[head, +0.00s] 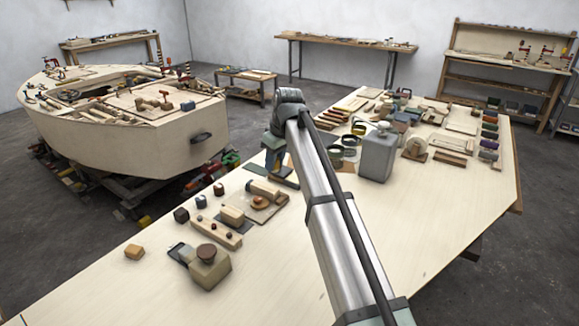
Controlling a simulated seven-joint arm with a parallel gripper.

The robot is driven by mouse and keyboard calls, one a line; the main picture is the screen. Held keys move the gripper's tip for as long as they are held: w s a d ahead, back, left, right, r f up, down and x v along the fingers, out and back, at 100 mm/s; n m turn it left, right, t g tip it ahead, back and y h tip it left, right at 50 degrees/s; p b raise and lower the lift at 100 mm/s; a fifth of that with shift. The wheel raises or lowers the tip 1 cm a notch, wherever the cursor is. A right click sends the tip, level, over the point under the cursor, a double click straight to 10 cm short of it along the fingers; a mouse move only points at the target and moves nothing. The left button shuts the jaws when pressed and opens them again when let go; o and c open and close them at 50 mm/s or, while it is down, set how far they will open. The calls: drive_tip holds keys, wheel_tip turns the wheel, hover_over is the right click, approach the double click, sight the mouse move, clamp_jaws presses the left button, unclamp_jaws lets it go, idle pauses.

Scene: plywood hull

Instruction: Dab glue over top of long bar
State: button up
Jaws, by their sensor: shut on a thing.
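A long pale wooden bar (215,232) with several small dark round spots along its top lies on the near left part of the workbench. My gripper (282,178) is low over the middle of the bench, beyond and to the right of the bar, apart from it. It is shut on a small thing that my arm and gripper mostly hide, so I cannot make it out. A squat container with a round brown top (208,262) stands just in front of the bar. I cannot tell whether there is glue on the bar.
A grey canister (378,153) stands right of my gripper, with crowded tools and trays beyond. The bench's near left is mostly clear. A plywood hull (150,148) stands beyond the bench.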

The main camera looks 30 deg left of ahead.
sight(276, 167)
drive_tip(key=shift+a+n, duration=0.15)
drive_tip(key=shift+n, duration=0.65)
drive_tip(key=shift+f, duration=3.5)
drive_tip(key=shift+w+a+f, duration=0.1)
drive_tip(key=shift+a+f, duration=0.25)
drive_tip(key=shift+a, duration=4.05)
drive_tip(key=shift+d, duration=4.6)
drive_tip(key=r, duration=0.3)
drive_tip(key=shift+a, duration=0.2)
drive_tip(key=shift+r, duration=2.45)
